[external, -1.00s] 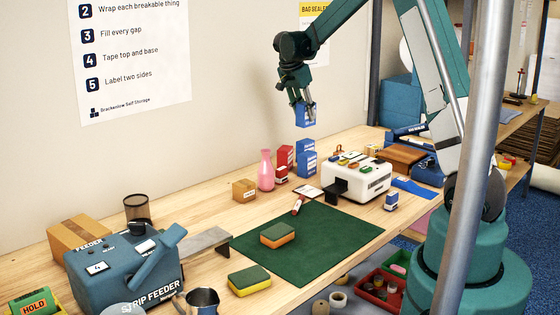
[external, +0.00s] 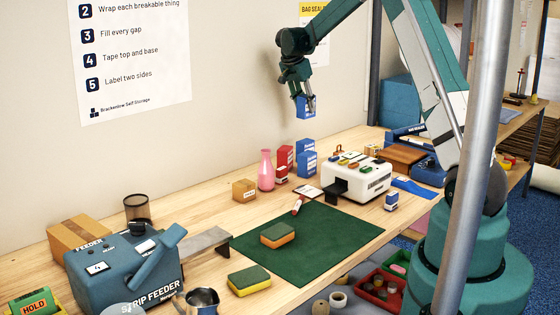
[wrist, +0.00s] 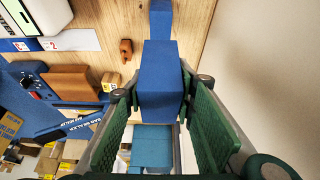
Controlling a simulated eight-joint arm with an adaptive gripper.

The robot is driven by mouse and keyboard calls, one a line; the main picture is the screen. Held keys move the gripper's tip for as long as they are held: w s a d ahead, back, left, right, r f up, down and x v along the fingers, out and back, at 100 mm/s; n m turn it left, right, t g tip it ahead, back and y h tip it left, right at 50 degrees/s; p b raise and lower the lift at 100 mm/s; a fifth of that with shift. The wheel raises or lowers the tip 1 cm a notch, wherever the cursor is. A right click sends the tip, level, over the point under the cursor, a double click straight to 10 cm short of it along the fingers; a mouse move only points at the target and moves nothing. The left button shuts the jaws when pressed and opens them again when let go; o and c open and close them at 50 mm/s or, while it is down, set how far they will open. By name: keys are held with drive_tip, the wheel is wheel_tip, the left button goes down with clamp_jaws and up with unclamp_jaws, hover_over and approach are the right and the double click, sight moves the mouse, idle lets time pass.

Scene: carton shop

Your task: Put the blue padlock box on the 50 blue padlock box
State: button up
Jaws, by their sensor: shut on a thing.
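My gripper (external: 309,107) is shut on a blue box (external: 302,110), holding it in the air above the back of the bench. In the wrist view the held box (wrist: 160,72) sits between the two green finger pads. Part of a blue box (wrist: 161,18) shows beyond the held box in the wrist view. The padlock print and number are too small to read.
Red boxes (external: 285,156) and a pink vase (external: 266,170) stand left of the blue boxes. A white machine (external: 357,183) stands to the right. The green mat (external: 320,245) has free room.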

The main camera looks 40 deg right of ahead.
sight(300, 110)
drive_tip(key=shift+f, duration=3.1)
drive_tip(key=shift+f, duration=0.1)
drive_tip(key=shift+f+p, duration=0.3)
drive_tip(key=shift+f, duration=1.45)
drive_tip(key=shift+f, duration=0.15)
drive_tip(key=o, duration=1.1)
drive_tip(key=shift+r, duration=0.2)
drive_tip(key=v, duration=1.2)
drive_tip(key=shift+a+b, duration=0.1)
drive_tip(key=shift+b, duration=0.2)
